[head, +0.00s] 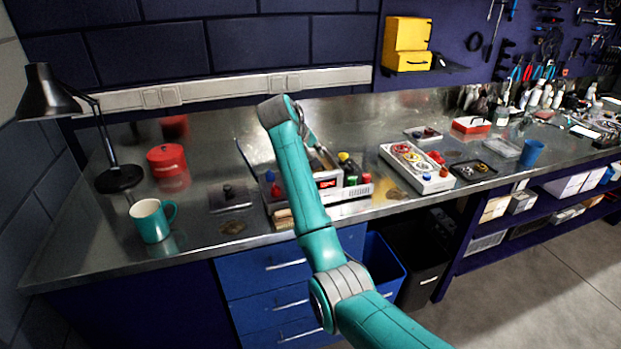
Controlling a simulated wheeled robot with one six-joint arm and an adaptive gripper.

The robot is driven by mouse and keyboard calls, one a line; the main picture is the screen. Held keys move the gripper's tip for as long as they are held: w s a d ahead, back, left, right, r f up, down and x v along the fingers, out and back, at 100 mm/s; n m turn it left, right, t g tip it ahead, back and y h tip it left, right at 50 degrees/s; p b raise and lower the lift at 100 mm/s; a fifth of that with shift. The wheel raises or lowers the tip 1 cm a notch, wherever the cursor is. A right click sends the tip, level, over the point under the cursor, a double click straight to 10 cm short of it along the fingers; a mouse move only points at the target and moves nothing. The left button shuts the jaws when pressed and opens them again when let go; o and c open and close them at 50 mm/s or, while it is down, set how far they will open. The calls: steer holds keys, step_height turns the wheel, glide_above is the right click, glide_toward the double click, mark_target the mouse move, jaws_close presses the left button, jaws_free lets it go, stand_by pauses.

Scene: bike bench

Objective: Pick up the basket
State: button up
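My teal arm reaches up across the middle of the head view, over the bench. Its gripper is hidden behind the arm links, so its fingers and what they may hold do not show. No object is plainly a basket. A shallow open tray (330,180) with bottles and small items stands on the bench, partly covered by my arm. A red round container (167,160) with what looks like a lid stands to the left. A white tray (415,168) with coloured items lies to the right of my arm.
The steel bench (90,240) holds a black lamp (118,178), a teal mug (150,221), a dark flat item (231,196) and a blue cup (531,153). Tools crowd its far right. A blue bin (385,268) stands below. The bench's front left is clear.

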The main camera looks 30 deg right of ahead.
steer(key=x, duration=0.5)
steer(key=shift+s+a+f, duration=0.15)
steer(key=shift+s, duration=0.1)
jaws_close()
